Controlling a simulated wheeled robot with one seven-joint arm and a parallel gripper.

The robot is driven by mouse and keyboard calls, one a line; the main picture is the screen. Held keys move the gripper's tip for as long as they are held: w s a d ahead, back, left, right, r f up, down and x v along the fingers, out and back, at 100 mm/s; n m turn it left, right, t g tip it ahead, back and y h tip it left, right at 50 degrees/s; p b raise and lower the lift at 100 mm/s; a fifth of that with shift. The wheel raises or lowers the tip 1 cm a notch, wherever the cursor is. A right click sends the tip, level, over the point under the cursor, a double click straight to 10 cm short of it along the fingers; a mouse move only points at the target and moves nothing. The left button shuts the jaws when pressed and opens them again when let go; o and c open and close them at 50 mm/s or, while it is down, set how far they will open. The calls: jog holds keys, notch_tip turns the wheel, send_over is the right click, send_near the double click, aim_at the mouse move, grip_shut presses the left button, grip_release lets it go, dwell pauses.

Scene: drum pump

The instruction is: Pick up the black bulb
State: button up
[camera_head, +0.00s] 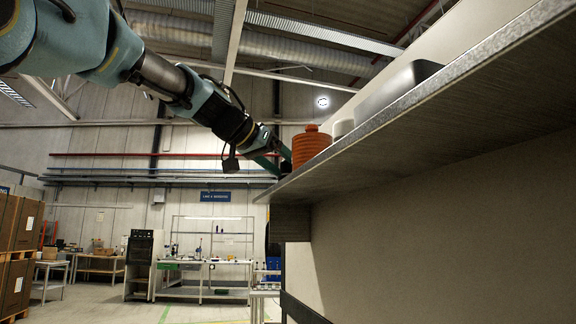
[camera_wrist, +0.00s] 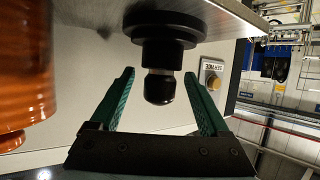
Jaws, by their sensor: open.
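The black bulb (camera_wrist: 160,90) shows in the wrist view, which looks upside down. My gripper (camera_wrist: 159,75) is open, with one green finger on each side of the bulb. Gaps show between both fingers and the bulb. In the head view my gripper (camera_head: 277,164) is at the far end of the raised shelf (camera_head: 400,150); the bulb cannot be clearly made out there.
An orange ribbed container (camera_head: 311,145) stands on the shelf close to my gripper; it fills the left of the wrist view (camera_wrist: 24,75).

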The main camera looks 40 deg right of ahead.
grip_shut()
dwell(0.7)
